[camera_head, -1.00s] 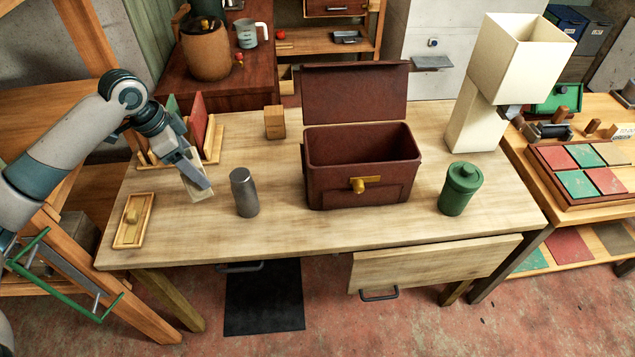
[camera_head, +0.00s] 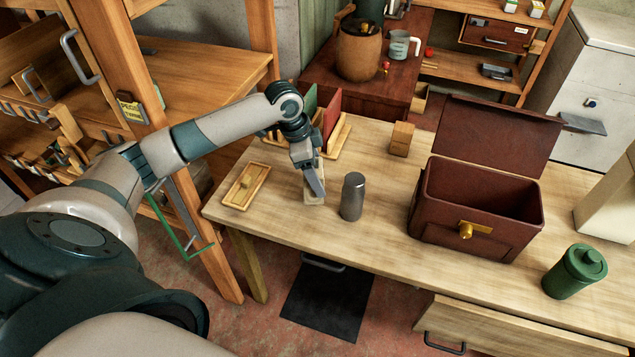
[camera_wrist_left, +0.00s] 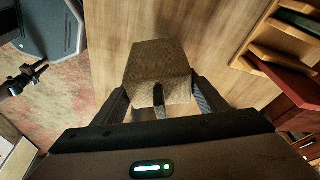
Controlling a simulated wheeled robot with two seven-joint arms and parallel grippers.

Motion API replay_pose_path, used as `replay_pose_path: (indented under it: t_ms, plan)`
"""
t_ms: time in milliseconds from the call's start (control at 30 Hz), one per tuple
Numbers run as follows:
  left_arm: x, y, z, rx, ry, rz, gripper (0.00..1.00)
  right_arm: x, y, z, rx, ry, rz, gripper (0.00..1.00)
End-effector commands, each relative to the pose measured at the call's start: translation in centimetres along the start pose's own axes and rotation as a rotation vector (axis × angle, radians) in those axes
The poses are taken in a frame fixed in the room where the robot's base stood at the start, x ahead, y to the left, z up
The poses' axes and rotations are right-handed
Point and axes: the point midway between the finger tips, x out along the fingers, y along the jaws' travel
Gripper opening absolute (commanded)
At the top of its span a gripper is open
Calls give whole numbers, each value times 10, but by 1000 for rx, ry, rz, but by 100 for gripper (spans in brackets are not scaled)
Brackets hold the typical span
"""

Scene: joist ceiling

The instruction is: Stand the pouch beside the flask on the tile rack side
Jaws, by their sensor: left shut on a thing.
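My left gripper (camera_head: 316,184) is shut on a beige pouch (camera_head: 313,201), low at the table, just left of the grey metal flask (camera_head: 352,198). The gripper hides much of the pouch in the head view; whether its base touches the table I cannot tell. In the left wrist view the pouch (camera_wrist_left: 156,62) sits between both fingers. The wooden tile rack (camera_head: 341,138), with a green and a red tile upright in it, stands behind the gripper. The rack also shows at the right of the left wrist view (camera_wrist_left: 262,50). My right gripper is out of view.
A small wooden tray (camera_head: 262,189) lies left of the pouch. A wooden block (camera_head: 401,139) stands behind the flask. An open brown case (camera_head: 470,235) and a green canister (camera_head: 574,272) stand to the right. Bare tabletop lies between flask and case.

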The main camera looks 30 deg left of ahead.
Motion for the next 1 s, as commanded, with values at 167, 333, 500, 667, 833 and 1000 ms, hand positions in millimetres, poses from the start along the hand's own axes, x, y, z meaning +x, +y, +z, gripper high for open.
replay_pose_path:
  t_ms: [167,333,500,667,833,1000]
  plan:
    - [1,0,0,0,0,0,40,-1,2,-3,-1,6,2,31]
    - [16,1,5,-1,0,3,40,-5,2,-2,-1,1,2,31]
    - [33,0,11,-2,-1,1,40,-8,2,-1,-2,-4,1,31]
    - [36,0,11,0,1,-1,40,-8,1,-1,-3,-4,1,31]
    - [36,0,11,0,1,0,40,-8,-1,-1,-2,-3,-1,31]
    - [38,0,12,1,0,0,78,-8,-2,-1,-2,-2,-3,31]
